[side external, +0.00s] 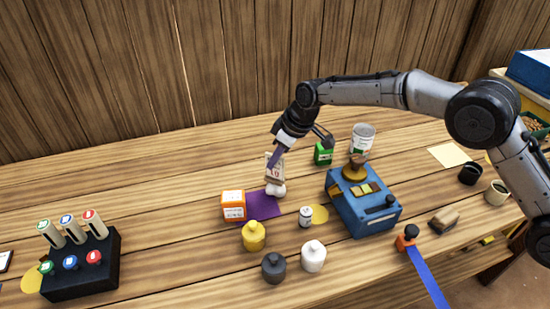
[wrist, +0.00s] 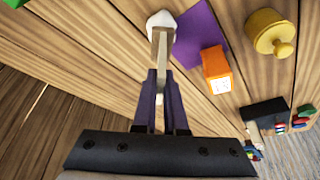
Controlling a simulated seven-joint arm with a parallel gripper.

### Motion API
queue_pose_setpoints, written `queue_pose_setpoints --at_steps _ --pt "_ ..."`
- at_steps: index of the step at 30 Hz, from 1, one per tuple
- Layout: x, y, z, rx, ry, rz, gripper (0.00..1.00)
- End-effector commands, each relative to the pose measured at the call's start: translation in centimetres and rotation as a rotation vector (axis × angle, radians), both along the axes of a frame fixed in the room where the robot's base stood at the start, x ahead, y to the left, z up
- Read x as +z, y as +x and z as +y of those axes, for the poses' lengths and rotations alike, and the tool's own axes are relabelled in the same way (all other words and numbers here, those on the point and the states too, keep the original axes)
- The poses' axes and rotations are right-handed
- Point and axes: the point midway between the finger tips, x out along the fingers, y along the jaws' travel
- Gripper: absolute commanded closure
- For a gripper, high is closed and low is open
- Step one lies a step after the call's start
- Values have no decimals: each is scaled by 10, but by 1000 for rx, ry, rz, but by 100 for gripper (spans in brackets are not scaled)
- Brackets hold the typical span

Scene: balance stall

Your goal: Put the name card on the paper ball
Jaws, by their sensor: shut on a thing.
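My gripper (side external: 275,156) points down and is shut on the name card (side external: 275,170), a small pale card with dark and red print. In the wrist view the fingers of my gripper (wrist: 161,78) pinch the card (wrist: 161,57), which shows nearly edge-on. The white, crumpled paper ball (side external: 277,191) lies just below the card, at the right edge of the purple mat (side external: 262,206). In the wrist view the ball (wrist: 160,19) is at the far end of the card and partly hidden by it. I cannot tell whether card and ball touch.
An orange box (side external: 233,206) stands left of the ball, a green box (side external: 323,153) behind to the right. A blue device (side external: 362,210) is at right. A yellow jar (side external: 253,236) and other small bottles stand in front. The table's back left is clear.

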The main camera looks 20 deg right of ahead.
Motion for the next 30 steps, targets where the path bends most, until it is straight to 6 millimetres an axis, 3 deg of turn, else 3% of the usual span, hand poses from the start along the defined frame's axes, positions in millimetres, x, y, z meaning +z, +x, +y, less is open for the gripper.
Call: queue_pose_setpoints --at_steps 7,9,13,23,30 --pt "-3 0 0 -1 0 0 100" --pt "-3 0 0 -1 0 0 82" --pt "-3 0 0 -1 0 0 61" --pt "0 0 0 -1 0 0 61" --pt "32 -8 -9 -1 2 -3 61"
